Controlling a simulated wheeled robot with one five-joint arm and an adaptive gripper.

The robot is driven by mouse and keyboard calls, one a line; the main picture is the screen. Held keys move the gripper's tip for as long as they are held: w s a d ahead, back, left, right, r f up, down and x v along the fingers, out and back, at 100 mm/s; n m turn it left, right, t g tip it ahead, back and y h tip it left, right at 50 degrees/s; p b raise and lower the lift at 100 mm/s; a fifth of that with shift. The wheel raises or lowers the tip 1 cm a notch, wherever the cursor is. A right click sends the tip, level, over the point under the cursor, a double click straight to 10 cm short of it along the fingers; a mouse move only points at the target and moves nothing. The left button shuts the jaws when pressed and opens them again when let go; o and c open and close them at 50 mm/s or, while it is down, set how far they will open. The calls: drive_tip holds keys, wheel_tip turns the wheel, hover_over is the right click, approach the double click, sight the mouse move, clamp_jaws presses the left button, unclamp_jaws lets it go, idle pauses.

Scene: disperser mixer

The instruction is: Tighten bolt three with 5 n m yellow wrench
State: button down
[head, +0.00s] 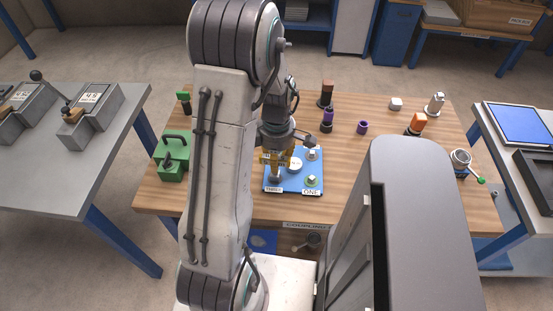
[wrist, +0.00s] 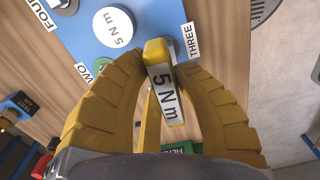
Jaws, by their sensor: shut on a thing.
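My gripper (wrist: 158,85) is shut on the yellow wrench (wrist: 165,85), which is marked "5 N m" in the wrist view. In the head view my gripper (head: 273,150) is over the left side of the blue plate (head: 296,187). The wrench head is beside the THREE label (wrist: 190,41) in the wrist view. The head covers the place of bolt three, so I cannot tell whether it is seated on it. A white round "5 N m" disc (wrist: 114,27) is at the plate's middle. Bolt one (head: 312,181) stands near the ONE label.
A green block with a handle (head: 173,153) stands at the table's left. Purple, black and orange-topped parts (head: 417,122) stand at the back and right. A round gauge-like part (head: 461,160) with a green-tipped lever is at the right edge. Bare wood lies right of the plate.

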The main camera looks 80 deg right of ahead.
drive_tip(key=m, duration=0.5)
drive_tip(key=shift+s+a+b, duration=0.1)
drive_tip(key=shift+a+b, duration=0.05)
drive_tip(key=shift+b, duration=0.25)
drive_tip(key=shift+f, duration=0.1)
drive_tip(key=m, duration=0.3)
drive_tip(key=shift+a+b, duration=0.15)
drive_tip(key=shift+b, duration=0.15)
drive_tip(key=shift+a+m, duration=0.1)
drive_tip(key=shift+m, duration=1.2)
drive_tip(key=shift+f+m, duration=0.1)
drive_tip(key=shift+m, duration=0.5)
drive_tip(key=m+b, duration=0.1)
drive_tip(key=m, duration=0.2)
drive_tip(key=shift+a+m, duration=0.15)
drive_tip(key=shift+m, duration=0.65)
